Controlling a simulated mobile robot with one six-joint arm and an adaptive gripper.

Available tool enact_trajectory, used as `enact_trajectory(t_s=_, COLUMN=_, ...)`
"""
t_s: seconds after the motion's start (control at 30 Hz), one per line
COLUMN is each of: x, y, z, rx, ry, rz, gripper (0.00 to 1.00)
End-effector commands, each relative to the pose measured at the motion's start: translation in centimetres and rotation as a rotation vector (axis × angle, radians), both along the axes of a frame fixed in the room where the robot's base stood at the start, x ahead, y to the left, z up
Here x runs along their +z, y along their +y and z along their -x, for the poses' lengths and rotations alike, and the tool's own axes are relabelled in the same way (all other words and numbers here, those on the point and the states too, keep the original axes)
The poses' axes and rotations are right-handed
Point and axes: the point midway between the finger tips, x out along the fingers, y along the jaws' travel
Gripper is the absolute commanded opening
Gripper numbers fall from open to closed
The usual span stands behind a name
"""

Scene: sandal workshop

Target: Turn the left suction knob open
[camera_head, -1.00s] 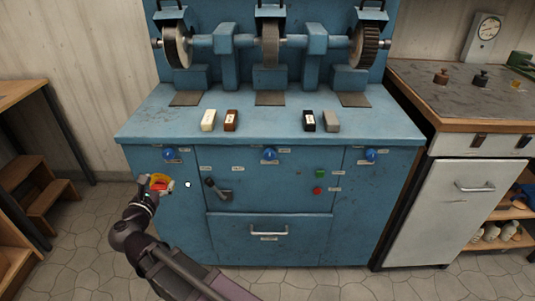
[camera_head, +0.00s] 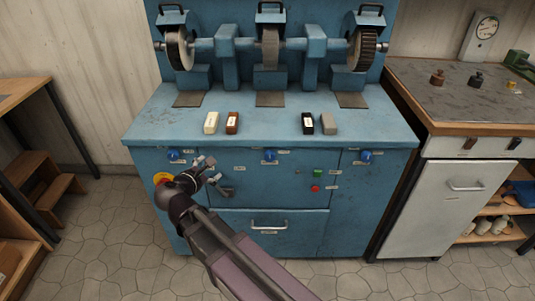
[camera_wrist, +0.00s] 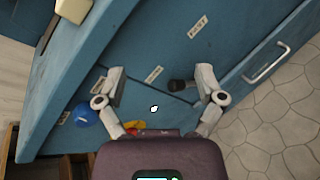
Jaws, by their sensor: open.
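The left blue knob (camera_head: 174,155) is on the front of the blue grinding cabinet, near its upper left corner. It also shows in the wrist view (camera_wrist: 88,117), outside the fingers. My gripper (camera_head: 212,169) is open and empty in front of the panel, right of that knob. In the wrist view its fingers (camera_wrist: 161,86) are spread around the line of sight to a black-handled lever (camera_wrist: 182,85). The lever shows partly in the head view (camera_head: 226,192), behind my gripper. I cannot tell any contact.
A red and yellow button (camera_head: 161,178) sits below the left knob, partly behind my arm. Middle (camera_head: 270,154) and right (camera_head: 366,155) blue knobs share the panel, with green (camera_head: 318,172) and red (camera_head: 315,188) buttons. A drawer handle (camera_head: 269,226) sticks out below.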

Motion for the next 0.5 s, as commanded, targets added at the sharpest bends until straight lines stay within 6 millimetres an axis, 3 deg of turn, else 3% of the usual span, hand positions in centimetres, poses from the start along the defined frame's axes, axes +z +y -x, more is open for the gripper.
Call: enact_trajectory(t_s=0.5, x=1.4, y=-7.3, z=-0.7, rx=-0.239, ry=0.064, rz=-0.265, gripper=0.88)
